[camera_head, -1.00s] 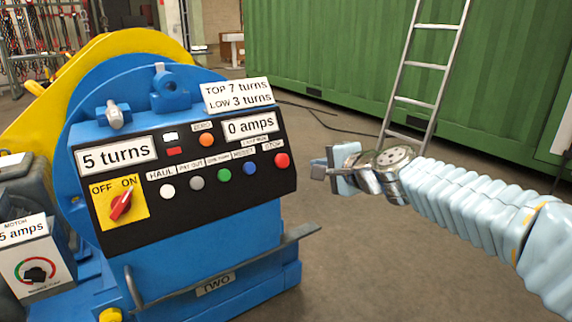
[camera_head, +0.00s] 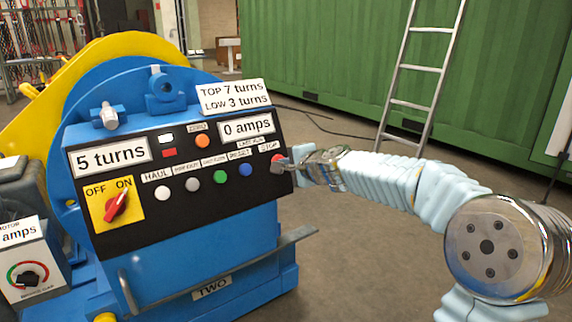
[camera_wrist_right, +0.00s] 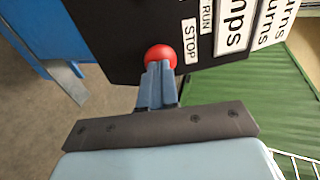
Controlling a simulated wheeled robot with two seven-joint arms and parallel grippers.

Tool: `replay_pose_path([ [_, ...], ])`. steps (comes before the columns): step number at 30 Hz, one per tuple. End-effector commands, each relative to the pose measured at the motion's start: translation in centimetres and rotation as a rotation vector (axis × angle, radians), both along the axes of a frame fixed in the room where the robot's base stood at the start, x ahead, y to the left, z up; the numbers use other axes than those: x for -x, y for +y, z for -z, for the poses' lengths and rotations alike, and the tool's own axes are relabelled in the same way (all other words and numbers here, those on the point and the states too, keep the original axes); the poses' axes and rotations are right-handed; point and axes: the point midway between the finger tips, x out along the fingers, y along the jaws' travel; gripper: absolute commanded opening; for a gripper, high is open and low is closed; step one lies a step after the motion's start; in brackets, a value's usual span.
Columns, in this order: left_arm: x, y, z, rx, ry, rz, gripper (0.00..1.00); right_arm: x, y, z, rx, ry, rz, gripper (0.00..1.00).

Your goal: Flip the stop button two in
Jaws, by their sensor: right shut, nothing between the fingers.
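The red stop button (camera_head: 277,160) sits at the right end of the button row on the black panel (camera_head: 200,214) of the blue machine marked TWO. My right gripper (camera_head: 286,164) is shut and empty. Its fingertips (camera_wrist_right: 157,68) are at the button and overlap its lower edge in the wrist view. I cannot tell how far the button is pressed. My left gripper is not in view.
Blue (camera_head: 246,170), green (camera_head: 220,177), grey and white buttons sit left of the stop button. A red ON/OFF switch (camera_head: 116,206) points toward ON. Signs read 5 turns and 0 amps. A metal bar (camera_head: 230,270) juts out below the panel. A ladder (camera_head: 420,90) leans on a green container.

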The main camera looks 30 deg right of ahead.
Motion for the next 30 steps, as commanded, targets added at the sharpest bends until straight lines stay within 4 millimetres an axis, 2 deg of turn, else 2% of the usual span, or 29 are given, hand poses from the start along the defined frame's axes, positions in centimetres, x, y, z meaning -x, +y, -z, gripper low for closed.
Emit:
replay_pose_path([
  [14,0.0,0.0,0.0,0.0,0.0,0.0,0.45,-0.7,0.0,0.3,0.0,0.0,0.0,0.0],
  [21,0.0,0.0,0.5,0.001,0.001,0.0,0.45,-2.1,0.1,1.2,0.0,0.0,-0.001,0.0],
  [30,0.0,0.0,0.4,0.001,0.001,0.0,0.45,-2.1,0.2,1.3,-0.002,0.003,-0.002,0.0],
])
